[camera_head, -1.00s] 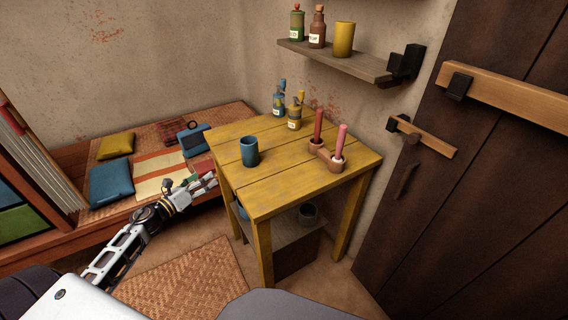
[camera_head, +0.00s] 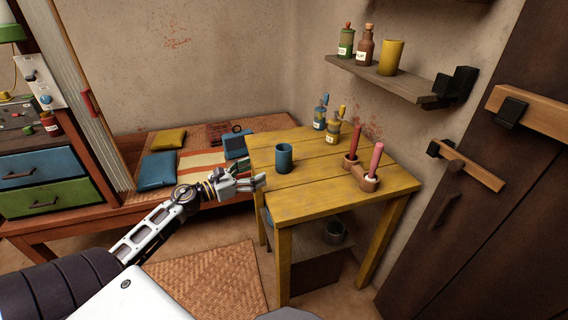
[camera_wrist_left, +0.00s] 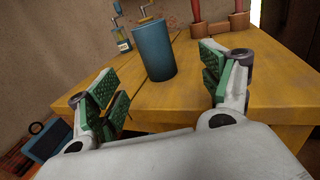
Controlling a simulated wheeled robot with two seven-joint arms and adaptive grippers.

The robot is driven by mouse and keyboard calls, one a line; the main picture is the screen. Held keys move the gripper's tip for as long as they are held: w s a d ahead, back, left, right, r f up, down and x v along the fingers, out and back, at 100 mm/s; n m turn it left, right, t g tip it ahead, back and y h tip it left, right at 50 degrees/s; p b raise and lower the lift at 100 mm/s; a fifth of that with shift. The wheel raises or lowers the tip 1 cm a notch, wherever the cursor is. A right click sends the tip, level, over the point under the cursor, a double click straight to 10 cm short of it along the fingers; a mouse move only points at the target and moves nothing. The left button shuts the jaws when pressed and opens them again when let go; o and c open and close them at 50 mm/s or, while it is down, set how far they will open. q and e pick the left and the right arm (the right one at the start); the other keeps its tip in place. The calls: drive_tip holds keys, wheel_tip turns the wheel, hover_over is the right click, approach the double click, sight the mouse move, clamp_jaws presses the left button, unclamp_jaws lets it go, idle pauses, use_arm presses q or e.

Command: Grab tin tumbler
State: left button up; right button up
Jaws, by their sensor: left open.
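A blue tumbler (camera_head: 284,159) stands upright near the left edge of the yellow wooden table (camera_head: 320,180). It also shows in the left wrist view (camera_wrist_left: 152,50), beyond and between the spread fingers. My left gripper (camera_head: 256,176) is at the table's left edge, just short of the tumbler, and points at it. In the left wrist view my left gripper (camera_wrist_left: 158,82) is open and empty, with green pads on both fingers. The tumbler is apart from the fingers. My right gripper is not in view.
A candle holder (camera_head: 362,177) with two candles stands at the table's right. Two small bottles (camera_head: 332,133) stand at the back. A yellow cup (camera_head: 391,57) and bottles are on the wall shelf (camera_head: 395,85).

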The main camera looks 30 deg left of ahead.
sight(279, 157)
use_arm(q)
drive_tip(key=shift+x, duration=3.95)
drive_tip(key=shift+w, duration=0.15)
drive_tip(key=shift+w, duration=0.1)
drive_tip(key=shift+w+d+r, duration=0.1)
drive_tip(key=shift+w+r, duration=0.1)
drive_tip(key=shift+w, duration=0.55)
drive_tip(key=shift+w+d+r, duration=0.1)
drive_tip(key=shift+w+r, duration=0.1)
drive_tip(key=shift+w, duration=0.6)
drive_tip(key=shift+w+d, duration=0.3)
drive_tip(key=shift+w, duration=0.35)
drive_tip(key=shift+w+d, duration=0.1)
drive_tip(key=shift+w, duration=0.15)
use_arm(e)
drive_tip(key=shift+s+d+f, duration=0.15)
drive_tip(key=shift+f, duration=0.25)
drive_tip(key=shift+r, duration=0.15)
